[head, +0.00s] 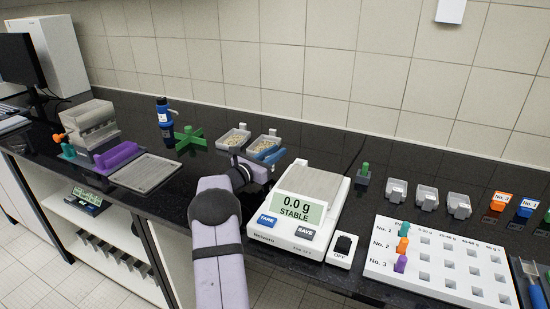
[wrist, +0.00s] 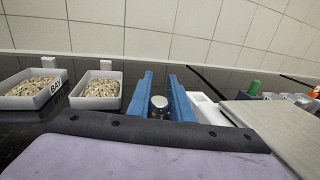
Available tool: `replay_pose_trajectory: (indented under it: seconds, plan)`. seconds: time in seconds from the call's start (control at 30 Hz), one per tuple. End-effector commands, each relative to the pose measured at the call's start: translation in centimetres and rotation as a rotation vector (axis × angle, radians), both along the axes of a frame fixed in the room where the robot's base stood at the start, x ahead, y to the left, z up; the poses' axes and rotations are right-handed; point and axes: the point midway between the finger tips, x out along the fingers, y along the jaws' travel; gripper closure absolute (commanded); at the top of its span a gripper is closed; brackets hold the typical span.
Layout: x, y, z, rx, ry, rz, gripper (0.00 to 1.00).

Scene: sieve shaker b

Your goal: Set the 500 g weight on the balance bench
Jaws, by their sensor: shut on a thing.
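My gripper (head: 268,152) is left of the balance, over the dark bench top (head: 400,160). In the wrist view its blue fingers (wrist: 160,98) stand on either side of a shiny metal weight (wrist: 159,104) with a rounded top, and they are shut on it. The weight's markings cannot be read, and in the head view I cannot make it out. The white balance (head: 290,235) has a grey ribbed plate (head: 318,183) and reads 0.0 g, STABLE. The plate looks empty; it also shows at the right of the wrist view (wrist: 268,122).
Two trays of grains (head: 234,138) stand behind my gripper, with a green cross-shaped stand (head: 190,139) to the left. Right of the balance are a switch box (head: 343,249), a small green-topped block (head: 363,174), several grey containers (head: 396,192) and a white peg rack (head: 440,262).

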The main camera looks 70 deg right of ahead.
Motion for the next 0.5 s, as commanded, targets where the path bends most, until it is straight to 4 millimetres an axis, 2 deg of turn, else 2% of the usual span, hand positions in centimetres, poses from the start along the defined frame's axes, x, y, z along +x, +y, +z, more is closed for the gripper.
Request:
replay_pose_trajectory:
  seconds: [0.17,0.5]
  plan:
    - [0.0,0.0,-1.6,-0.003,0.001,0.000,1.00]
    - [0.0,0.0,-1.8,-0.004,-0.001,0.000,1.00]
